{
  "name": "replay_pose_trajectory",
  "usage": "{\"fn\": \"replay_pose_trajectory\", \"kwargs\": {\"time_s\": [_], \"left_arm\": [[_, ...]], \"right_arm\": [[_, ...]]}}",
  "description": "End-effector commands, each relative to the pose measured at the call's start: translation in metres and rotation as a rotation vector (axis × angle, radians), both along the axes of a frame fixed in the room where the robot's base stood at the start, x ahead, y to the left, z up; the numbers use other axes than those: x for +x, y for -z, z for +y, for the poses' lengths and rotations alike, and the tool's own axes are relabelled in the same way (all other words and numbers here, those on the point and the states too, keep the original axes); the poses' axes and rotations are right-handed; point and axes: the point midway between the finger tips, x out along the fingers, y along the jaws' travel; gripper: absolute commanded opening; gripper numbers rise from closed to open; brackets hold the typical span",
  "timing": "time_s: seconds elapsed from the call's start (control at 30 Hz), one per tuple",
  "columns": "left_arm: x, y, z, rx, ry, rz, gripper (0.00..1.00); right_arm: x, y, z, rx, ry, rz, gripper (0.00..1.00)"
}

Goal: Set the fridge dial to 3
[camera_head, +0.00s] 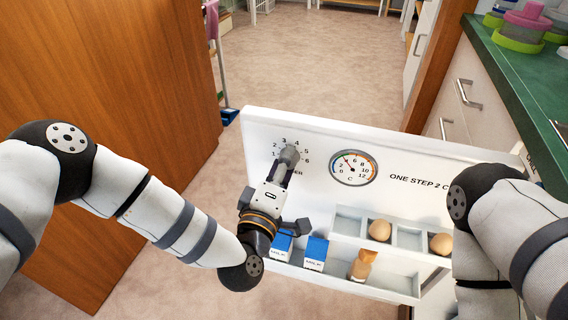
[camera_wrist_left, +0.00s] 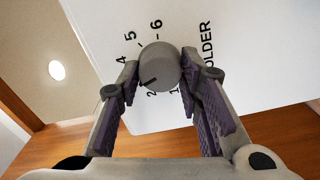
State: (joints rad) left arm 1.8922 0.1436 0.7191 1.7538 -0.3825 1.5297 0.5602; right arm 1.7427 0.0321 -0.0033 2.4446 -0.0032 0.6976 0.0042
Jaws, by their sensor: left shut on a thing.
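The grey round fridge dial (camera_head: 289,155) is on the white door panel (camera_head: 330,124), with numbers 1 to 6 around it. My left gripper (camera_head: 281,170) is at the dial, its fingers shut on it from both sides. The left wrist view shows the dial (camera_wrist_left: 160,66) between the two purple-padded fingers (camera_wrist_left: 160,88). A dark mark on the dial points down and left, close to the 2. The 1, 2, 4, 5 and 6 show there; the 3 seems hidden by a finger. My right arm shows at the right, but its gripper does not.
A round gauge (camera_head: 353,167) is right of the dial. A wooden panel (camera_head: 100,120) stands left; a green counter (camera_head: 520,75) is right.

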Motion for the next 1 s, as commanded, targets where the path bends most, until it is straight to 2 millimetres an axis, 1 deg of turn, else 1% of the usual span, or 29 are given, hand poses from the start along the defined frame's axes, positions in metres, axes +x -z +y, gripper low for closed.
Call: {"fn": "replay_pose_trajectory", "kwargs": {"time_s": [0.5,0.53,0.57,0.6,0.63,0.9,0.97,1.0], "left_arm": [[-0.001,0.001,-0.001,-0.017,0.003,0.008,0.05],[-0.001,0.001,-0.001,-0.017,0.003,0.008,0.35],[-0.001,0.001,-0.001,-0.016,0.003,0.008,0.42],[-0.001,0.001,-0.001,-0.016,0.002,0.008,0.51],[-0.001,0.001,-0.001,-0.016,0.002,0.008,0.53],[-0.001,0.001,0.0,-0.017,0.002,0.007,0.53],[-0.005,0.001,0.001,-0.016,0.002,0.007,0.53],[-0.011,0.001,0.003,-0.015,0.002,0.008,0.53]], "right_arm": [[0.0,0.0,0.0,0.0,0.0,0.001,0.43],[0.0,0.0,0.0,0.0,0.0,0.001,0.43],[0.0,0.0,0.0,0.0,0.0,0.001,0.43],[0.0,0.0,0.0,0.0,0.0,0.001,0.43],[0.0,0.0,0.0,0.0,0.0,0.001,0.43],[0.0,0.0,0.0,0.0,0.0,0.001,0.43],[0.0,0.0,0.0,0.0,0.0,0.001,0.43],[0.0,0.0,0.0,0.0,0.0,0.001,0.43]]}}
